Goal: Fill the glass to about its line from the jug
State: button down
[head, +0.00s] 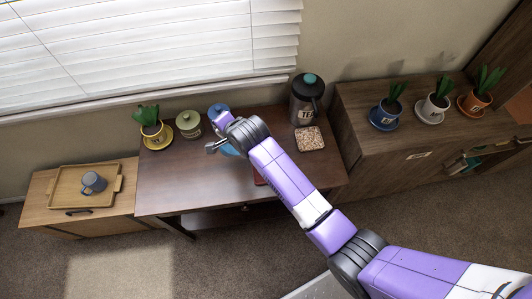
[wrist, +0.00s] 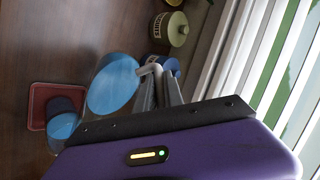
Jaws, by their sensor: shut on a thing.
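The jug (wrist: 112,88) is clear, with light blue liquid inside. In the wrist view my gripper (wrist: 160,82) is shut on its pale handle. In the head view the jug (head: 229,150) is mostly hidden behind my gripper (head: 215,147), above the desk. I cannot tell whether it is tilted. In the head view my arm hides the glass, and only a red edge of the coaster (head: 259,177) shows.
On the desk (head: 175,185) stand a potted plant (head: 152,130), a green canister (head: 188,124), a blue canister (head: 218,109), a dark tea canister (head: 305,101) and a speckled square (head: 310,139). A tray (head: 70,199) with a mug (head: 93,182) is left. The desk's left front is clear.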

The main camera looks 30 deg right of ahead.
jog(key=shift+d+r, duration=0.1)
jog(key=shift+r, duration=0.25)
jog(key=shift+s+d+r+t+y+b, duration=0.2)
jog(key=shift+s+r+t+y+b, duration=0.15)
jog(key=shift+r+t+y, duration=0.2)
dwell(0.8)
jog(key=shift+s+d+r+m+t+y+b, duration=0.2)
jog(key=shift+r+t+b, duration=0.1)
jog(key=shift+r+b, duration=0.2)
jog(key=shift+s+d+r+m+t+y+b, duration=0.15)
jog(key=shift+r+t+b, duration=0.1)
jog(key=shift+r+b, duration=0.25)
dwell(2.0)
